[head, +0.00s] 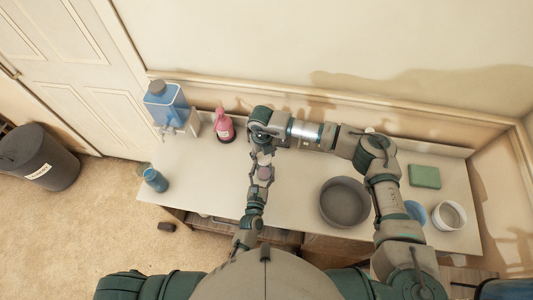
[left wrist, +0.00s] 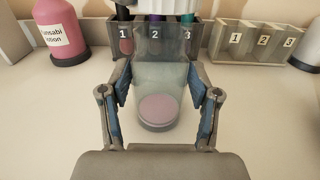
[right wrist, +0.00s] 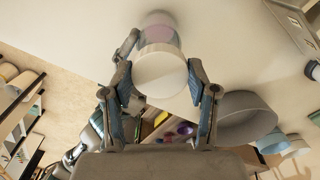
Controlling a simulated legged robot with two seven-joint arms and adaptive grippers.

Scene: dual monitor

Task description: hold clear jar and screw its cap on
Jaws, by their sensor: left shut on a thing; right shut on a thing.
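The clear jar (left wrist: 158,72) has a pinkish disc-like bottom. My left gripper (left wrist: 158,92) is shut on its sides and holds it from both sides in the left wrist view. The jar also shows behind the cap in the right wrist view (right wrist: 158,27). My right gripper (right wrist: 161,85) is shut on a round white cap (right wrist: 160,72), which is in line with the jar. I cannot tell whether the cap touches the rim. In the head view, my right gripper (head: 263,152) is just above my left gripper (head: 262,181), and they hide most of the jar and cap.
A pink lotion bottle (head: 224,127) and a blue dispenser (head: 167,106) stand at the back left. A numbered holder (left wrist: 155,38) is behind the jar. A grey bowl (head: 344,203), a white pot (head: 449,216) and a green block (head: 424,176) are to the right.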

